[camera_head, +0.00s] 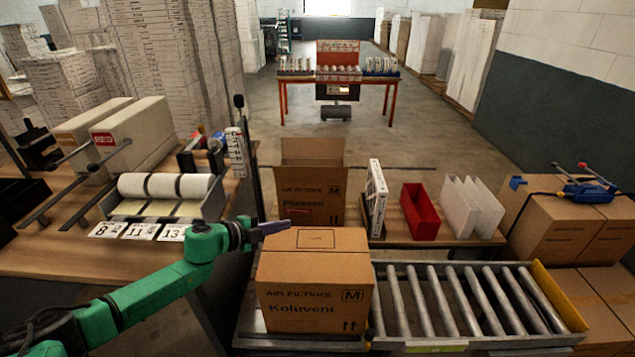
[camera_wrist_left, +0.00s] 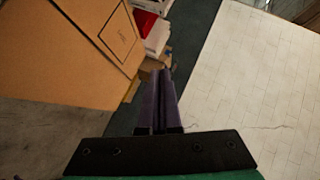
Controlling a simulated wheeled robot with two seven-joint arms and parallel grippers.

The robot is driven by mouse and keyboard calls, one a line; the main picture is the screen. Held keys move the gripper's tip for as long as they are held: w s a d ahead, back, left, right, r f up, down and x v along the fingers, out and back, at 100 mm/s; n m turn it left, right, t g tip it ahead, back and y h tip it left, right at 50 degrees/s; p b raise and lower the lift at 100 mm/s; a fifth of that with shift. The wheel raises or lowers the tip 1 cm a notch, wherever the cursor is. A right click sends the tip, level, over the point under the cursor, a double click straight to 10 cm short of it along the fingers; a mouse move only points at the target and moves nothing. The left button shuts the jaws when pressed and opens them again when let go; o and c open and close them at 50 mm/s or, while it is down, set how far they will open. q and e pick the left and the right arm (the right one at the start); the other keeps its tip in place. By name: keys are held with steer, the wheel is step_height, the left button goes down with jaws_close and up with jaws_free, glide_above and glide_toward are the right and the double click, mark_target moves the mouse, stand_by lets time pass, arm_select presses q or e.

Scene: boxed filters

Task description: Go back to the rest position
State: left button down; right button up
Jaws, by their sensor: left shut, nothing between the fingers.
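My left gripper (camera_head: 272,228) is shut and empty at the end of the green arm in the head view. It is just above and beside the far left corner of a closed brown carton (camera_head: 315,290) marked "Air Filters Koluvent". In the left wrist view my gripper's dark fingers (camera_wrist_left: 158,95) are together, with nothing between them. The carton (camera_wrist_left: 70,50) fills the upper left of that view, apart from the fingers. My right gripper is not in view.
The carton stands at the left end of a roller conveyor (camera_head: 455,300). Behind it are an open carton (camera_head: 312,190), a white filter (camera_head: 376,198) and a red bin (camera_head: 420,212). A label dispenser (camera_head: 165,195) stands on the left table. Cartons (camera_head: 560,225) are stacked at right.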

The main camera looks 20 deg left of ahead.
arm_select(q)
steer(key=s+d+f+n+t+y, duration=0.2)
steer(key=s+d+n+y, duration=0.15)
steer(key=d+n, duration=0.45)
steer(key=s+a+f+n+g+y, duration=0.1)
steer(key=s+a+f+n+g, duration=0.2)
steer(key=s, duration=0.5)
steer(key=s+f+n+g+y, duration=0.2)
steer(key=s+n+g, duration=0.2)
steer(key=s, duration=0.4)
steer(key=s+a+f+n+g+y, duration=0.1)
steer(key=s+a+f+n+g, duration=0.2)
steer(key=s, duration=0.5)
steer(key=s+f+g, duration=0.1)
steer(key=s+f, duration=0.1)
steer(key=f, duration=1)
steer(key=s+f, duration=0.2)
steer(key=f, duration=1)
steer(key=s+a+f+g+b, duration=0.1)
steer(key=s+a+f, duration=0.1)
steer(key=s+f, duration=1.2)
steer(key=shift+s+a+g, duration=0.15)
steer(key=shift+s+g, duration=0.15)
steer(key=shift+s, duration=0.9)
